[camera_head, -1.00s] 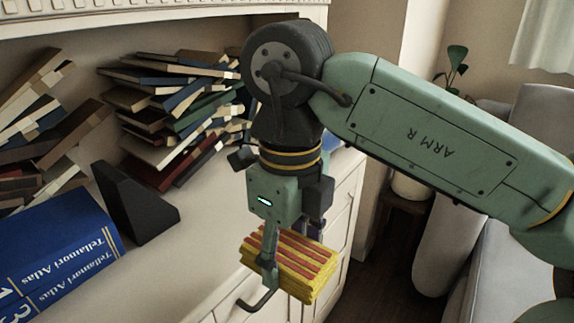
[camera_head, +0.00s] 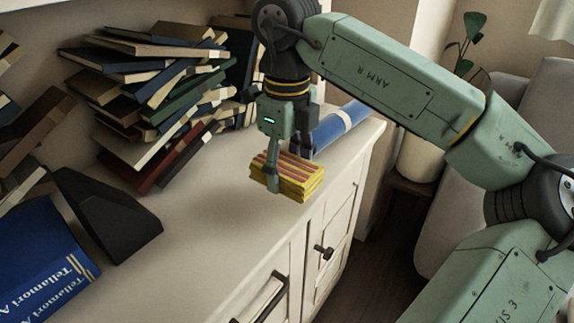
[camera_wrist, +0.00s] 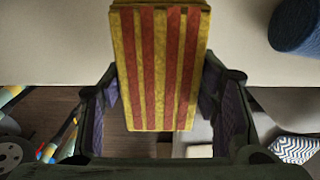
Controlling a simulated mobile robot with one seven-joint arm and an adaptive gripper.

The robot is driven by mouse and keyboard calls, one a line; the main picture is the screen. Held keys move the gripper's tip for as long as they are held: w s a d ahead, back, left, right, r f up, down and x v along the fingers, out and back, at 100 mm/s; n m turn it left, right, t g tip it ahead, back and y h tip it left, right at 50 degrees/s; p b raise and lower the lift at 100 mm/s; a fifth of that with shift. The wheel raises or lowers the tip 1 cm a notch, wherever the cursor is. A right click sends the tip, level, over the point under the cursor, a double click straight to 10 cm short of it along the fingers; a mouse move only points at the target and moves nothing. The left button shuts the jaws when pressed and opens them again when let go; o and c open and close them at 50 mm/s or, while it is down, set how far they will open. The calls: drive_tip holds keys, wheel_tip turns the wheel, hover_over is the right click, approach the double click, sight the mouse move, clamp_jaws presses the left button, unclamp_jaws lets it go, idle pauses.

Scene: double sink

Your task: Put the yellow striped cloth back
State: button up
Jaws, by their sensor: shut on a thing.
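The yellow striped cloth (camera_head: 292,176), folded into a thick block with red stripes, is in my gripper (camera_head: 285,172) in the head view. My gripper is shut on it, with one finger showing on the near side and the other partly hidden behind. The cloth is above or at the front part of the cabinet top; I cannot tell whether it touches. In the wrist view the striped cloth (camera_wrist: 158,70) reaches from between my gripper's fingers (camera_wrist: 168,105) to the top edge of the picture.
A slanting pile of books (camera_head: 150,90) lies at the back of the cabinet top (camera_head: 215,215). A black bookend (camera_head: 105,215) and blue atlases (camera_head: 40,260) are at the left. A blue roll (camera_head: 340,125) lies behind my gripper. The middle of the top is clear.

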sight(287, 151)
drive_tip(key=w, duration=0.3)
drive_tip(key=shift+w+f, duration=0.15)
drive_tip(key=shift+w, duration=0.2)
drive_tip(key=shift+w+f+p, duration=0.1)
drive_tip(key=shift+f+p, duration=0.2)
drive_tip(key=shift+f, duration=1.65)
drive_tip(key=o, duration=1.1)
wheel_tip(287, 151, up, 12)
drive_tip(key=shift+r, duration=0.2)
